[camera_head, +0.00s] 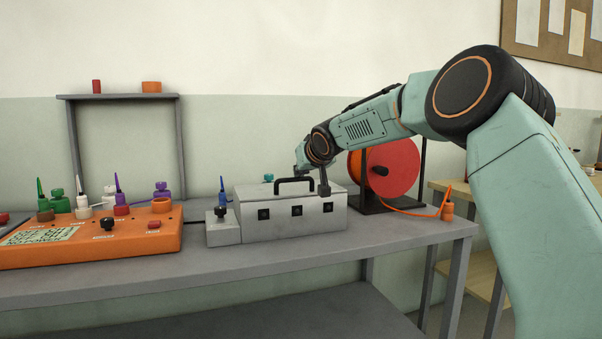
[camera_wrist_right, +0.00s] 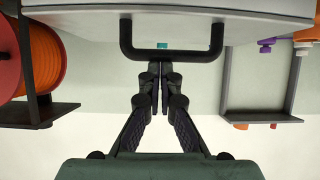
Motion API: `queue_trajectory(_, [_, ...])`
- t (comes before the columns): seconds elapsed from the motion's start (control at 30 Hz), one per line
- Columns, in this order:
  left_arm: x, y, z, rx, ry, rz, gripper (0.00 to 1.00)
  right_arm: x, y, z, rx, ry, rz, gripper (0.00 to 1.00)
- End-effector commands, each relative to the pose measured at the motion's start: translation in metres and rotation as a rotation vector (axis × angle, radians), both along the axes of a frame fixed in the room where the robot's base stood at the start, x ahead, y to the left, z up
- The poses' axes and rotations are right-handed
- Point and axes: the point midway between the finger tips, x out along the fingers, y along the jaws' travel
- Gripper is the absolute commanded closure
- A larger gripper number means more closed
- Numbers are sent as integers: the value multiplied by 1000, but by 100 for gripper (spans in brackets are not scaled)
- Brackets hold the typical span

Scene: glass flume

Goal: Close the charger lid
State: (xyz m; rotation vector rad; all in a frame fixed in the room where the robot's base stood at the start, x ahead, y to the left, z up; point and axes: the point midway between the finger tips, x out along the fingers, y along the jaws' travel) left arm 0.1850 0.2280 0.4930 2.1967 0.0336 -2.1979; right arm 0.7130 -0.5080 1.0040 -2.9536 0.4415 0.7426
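The charger (camera_head: 292,218) is a light grey box with dark square sockets on its front, in the middle of the bench. Its lid (camera_head: 255,191) looks down and flat on the box; I cannot tell if a small gap is left. A black handle (camera_head: 294,180) stands on the lid, and it also shows in the right wrist view (camera_wrist_right: 127,38). My left gripper is out of view.
An orange control panel (camera_head: 150,240) with knobs and coloured plugs stands at the left. A red cable reel (camera_head: 395,168) stands behind right, its orange cable (camera_head: 410,214) reaching the bench. The grey bench top (camera_head: 280,258) in front of the charger is clear.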

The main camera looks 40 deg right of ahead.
Motion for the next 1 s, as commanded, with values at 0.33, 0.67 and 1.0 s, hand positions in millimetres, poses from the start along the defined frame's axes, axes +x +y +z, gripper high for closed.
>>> queue_trajectory(0.33, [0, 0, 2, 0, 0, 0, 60, -5, 1, -21, 16, 49, -5, 100])
queue_trajectory(0.67, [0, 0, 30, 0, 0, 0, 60, 1, 5, 17, 8, 26, 0, 100])
queue_trajectory(1.0, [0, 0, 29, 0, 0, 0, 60, -3, 12, 34, 2, 5, 7, 100])
